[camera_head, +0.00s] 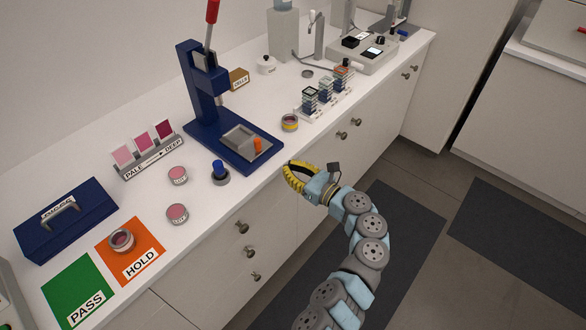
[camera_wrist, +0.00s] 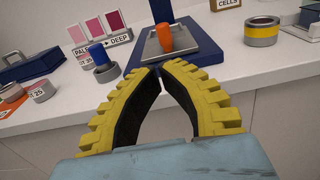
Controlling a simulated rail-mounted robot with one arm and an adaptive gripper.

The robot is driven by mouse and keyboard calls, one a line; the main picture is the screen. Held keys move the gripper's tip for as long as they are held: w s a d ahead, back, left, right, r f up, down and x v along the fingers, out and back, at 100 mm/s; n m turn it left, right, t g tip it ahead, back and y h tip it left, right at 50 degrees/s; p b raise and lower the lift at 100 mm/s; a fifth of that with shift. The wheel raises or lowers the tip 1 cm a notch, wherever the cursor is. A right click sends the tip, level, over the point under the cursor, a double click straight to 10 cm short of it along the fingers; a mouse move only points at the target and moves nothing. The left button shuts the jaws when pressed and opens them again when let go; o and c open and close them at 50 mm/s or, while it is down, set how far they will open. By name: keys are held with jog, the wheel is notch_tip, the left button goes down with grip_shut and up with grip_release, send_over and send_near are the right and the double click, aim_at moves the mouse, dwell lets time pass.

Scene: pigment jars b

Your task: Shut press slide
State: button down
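The blue press (camera_head: 196,95) stands on the counter, with a red-tipped lever (camera_head: 212,12) raised. Its grey slide (camera_head: 233,136) lies on the front part of the blue base, out in front of the column. An orange knob (camera_head: 257,144) stands at the slide's front; the slide (camera_wrist: 182,48) and knob (camera_wrist: 165,37) also show at the top of the wrist view. My gripper (camera_head: 286,168) is just off the counter's front edge, in front of the press base. In the wrist view its yellow fingers (camera_wrist: 160,69) meet at the tips, with nothing between them, short of the knob.
A blue-topped jar (camera_head: 220,172) stands left of the press base, and a yellow-banded jar (camera_head: 290,122) right of it. A rack of small blocks (camera_head: 325,97) is farther right. Pink swatches (camera_head: 143,149) and pink jars (camera_head: 178,175) are to the left. Drawer knobs (camera_head: 341,135) stick out below.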

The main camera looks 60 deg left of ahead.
aim_at(259, 147)
jog(key=b+x, duration=0.3)
jog(key=x, duration=0.8)
jog(key=shift+w, duration=0.1)
jog(key=shift+f, duration=0.1)
